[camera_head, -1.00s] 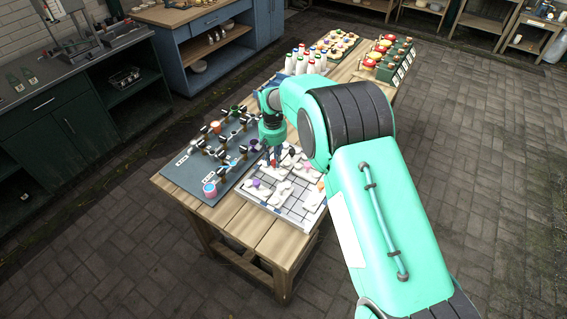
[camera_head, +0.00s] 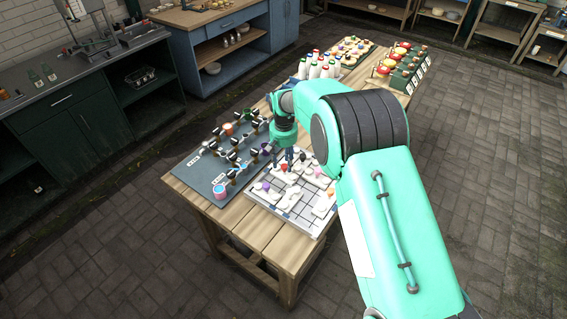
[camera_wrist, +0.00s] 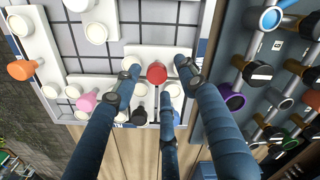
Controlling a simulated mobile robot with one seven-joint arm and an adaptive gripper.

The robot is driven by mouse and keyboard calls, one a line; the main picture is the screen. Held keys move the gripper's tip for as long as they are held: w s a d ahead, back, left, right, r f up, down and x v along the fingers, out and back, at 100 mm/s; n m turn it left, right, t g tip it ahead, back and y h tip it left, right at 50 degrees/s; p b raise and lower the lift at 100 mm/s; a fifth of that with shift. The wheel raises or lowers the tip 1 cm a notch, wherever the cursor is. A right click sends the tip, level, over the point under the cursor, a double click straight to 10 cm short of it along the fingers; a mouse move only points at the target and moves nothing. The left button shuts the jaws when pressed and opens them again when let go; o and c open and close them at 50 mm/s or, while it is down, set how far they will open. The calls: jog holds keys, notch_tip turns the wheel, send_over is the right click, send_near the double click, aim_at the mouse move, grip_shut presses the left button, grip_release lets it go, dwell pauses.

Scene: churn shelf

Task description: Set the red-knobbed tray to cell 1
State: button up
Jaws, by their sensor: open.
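The red-knobbed tray (camera_wrist: 168,53) is a white piece with a red knob (camera_wrist: 157,73) and round pale cups, lying on the gridded board (camera_wrist: 131,37). In the head view the red knob (camera_head: 284,167) is just below my gripper (camera_head: 285,158). In the wrist view my gripper (camera_wrist: 158,80) has its blue fingers spread, with the red knob between the tips. I cannot tell whether the fingers touch it. The fingers hide parts of nearby trays. I cannot make out the number of any cell.
Trays with orange (camera_wrist: 22,69), pink (camera_wrist: 86,102) and black (camera_wrist: 138,117) knobs lie close by on the board. A dark rack with several knobbed posts (camera_wrist: 259,72) borders the board. White bottles (camera_head: 318,68) stand farther back on the table.

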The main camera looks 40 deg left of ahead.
aim_at(284, 165)
notch_tip(284, 165, up, 11)
dwell(0.5)
jog(key=shift+r, duration=0.1)
dwell(0.4)
